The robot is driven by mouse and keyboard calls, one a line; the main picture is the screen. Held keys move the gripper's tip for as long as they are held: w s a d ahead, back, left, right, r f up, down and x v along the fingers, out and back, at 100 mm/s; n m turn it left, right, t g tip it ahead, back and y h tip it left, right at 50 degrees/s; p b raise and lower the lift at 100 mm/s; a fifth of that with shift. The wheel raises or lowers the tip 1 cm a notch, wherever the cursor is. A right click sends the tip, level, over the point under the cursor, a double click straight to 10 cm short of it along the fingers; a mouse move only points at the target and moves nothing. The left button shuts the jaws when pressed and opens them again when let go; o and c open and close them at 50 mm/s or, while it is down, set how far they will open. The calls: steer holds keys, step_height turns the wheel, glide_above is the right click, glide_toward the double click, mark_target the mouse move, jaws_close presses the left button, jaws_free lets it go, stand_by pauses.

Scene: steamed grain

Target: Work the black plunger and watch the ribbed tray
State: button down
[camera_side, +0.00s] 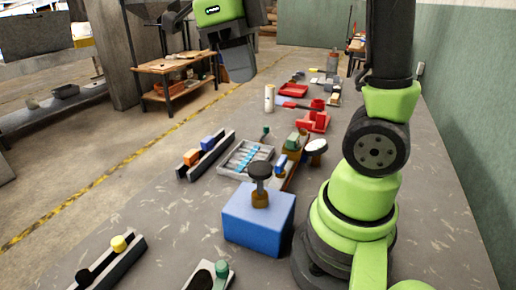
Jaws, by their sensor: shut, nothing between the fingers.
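The black plunger (260,170) stands upright, its round black knob on a brownish collar, on top of a blue box (258,218) in front of my base. The ribbed tray (231,168) is a light grey tray behind the box, with raised ribs and a row of small blue pieces along it. My gripper (240,76) is dark grey below a green wrist at the top of the view, high above and well behind the plunger and tray. It is shut and empty, touching neither; its fingertips are hard to make out.
A dark rail with orange and blue blocks (206,147) lies left of the tray. A rail with a yellow piece (118,244) is at front left. A wooden strip with small blocks (298,160), a white-topped round piece (316,147) and red trays (313,121) lie right and behind.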

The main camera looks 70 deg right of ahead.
steer(key=shift+w+d+m+g, duration=0.2)
steer(key=shift+m+g, duration=0.1)
steer(key=shift+m, duration=0.6)
steer(key=shift+f, duration=0.1)
glide_toward(257, 165)
steer(key=s+f, duration=0.2)
steer(key=f, duration=0.1)
steer(key=s+f, duration=0.1)
steer(key=f, duration=0.1)
steer(key=shift+s, duration=0.1)
steer(key=shift+f, duration=0.75)
steer(key=shift+f, duration=2.05)
steer(key=s+v, duration=0.1)
steer(key=v, duration=1.3)
steer(key=shift+r, duration=0.25)
